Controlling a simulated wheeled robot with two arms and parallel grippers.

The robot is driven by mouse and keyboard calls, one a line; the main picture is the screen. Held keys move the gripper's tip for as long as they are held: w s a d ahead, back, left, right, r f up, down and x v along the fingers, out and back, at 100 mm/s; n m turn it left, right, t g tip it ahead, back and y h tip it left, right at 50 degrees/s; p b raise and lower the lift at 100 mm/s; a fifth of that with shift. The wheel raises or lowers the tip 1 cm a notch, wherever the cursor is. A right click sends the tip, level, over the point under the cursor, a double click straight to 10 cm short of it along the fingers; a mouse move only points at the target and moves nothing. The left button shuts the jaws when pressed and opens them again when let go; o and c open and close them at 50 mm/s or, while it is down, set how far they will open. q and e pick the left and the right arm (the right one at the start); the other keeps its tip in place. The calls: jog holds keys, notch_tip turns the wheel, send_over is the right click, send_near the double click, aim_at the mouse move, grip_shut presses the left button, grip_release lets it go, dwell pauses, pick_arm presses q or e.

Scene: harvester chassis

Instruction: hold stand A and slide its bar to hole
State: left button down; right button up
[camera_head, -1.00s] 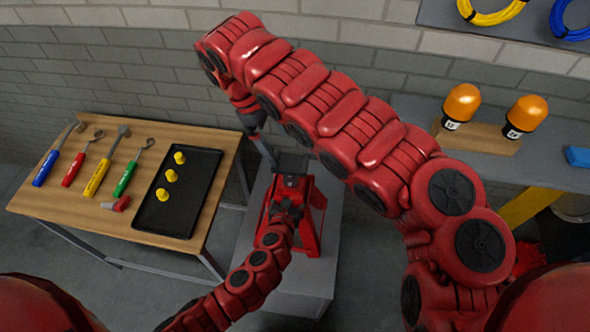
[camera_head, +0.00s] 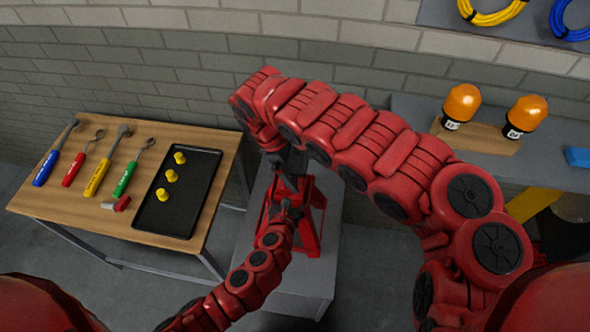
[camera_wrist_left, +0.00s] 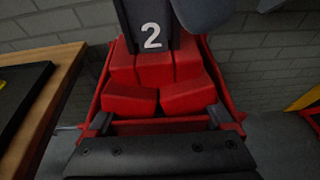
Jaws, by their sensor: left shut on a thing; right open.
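The red stand (camera_head: 312,228), which I take as stand A, stands upright on a grey pedestal in the middle of the head view. My left gripper (camera_head: 287,207) is shut on the front of the stand; the left wrist view shows red blocks of the stand (camera_wrist_left: 155,70) close ahead of it. A dark upright piece marked "2" (camera_wrist_left: 150,28) rises from the stand's top; I cannot tell if it is the bar. My right gripper (camera_head: 292,165) is open, pointing down at the stand's top, and partly hidden by its arm.
A wooden table (camera_head: 80,207) at left holds several tools and a black tray (camera_head: 200,205) with yellow pegs. Orange lamps (camera_head: 462,102) stand on a wooden block on the grey bench at right. The grey pedestal (camera_head: 290,290) has bare surface in front.

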aim_at(295, 179)
grip_shut()
dwell(0.4)
jog(key=shift+f, duration=0.1)
notch_tip(295, 179, down, 4)
jog(key=shift+r, duration=0.1)
pick_arm(q)
jog(key=shift+r, duration=0.1)
pick_arm(e)
jog(key=shift+f, duration=0.4)
pick_arm(q)
jog(key=shift+d, duration=0.1)
pick_arm(e)
grip_release()
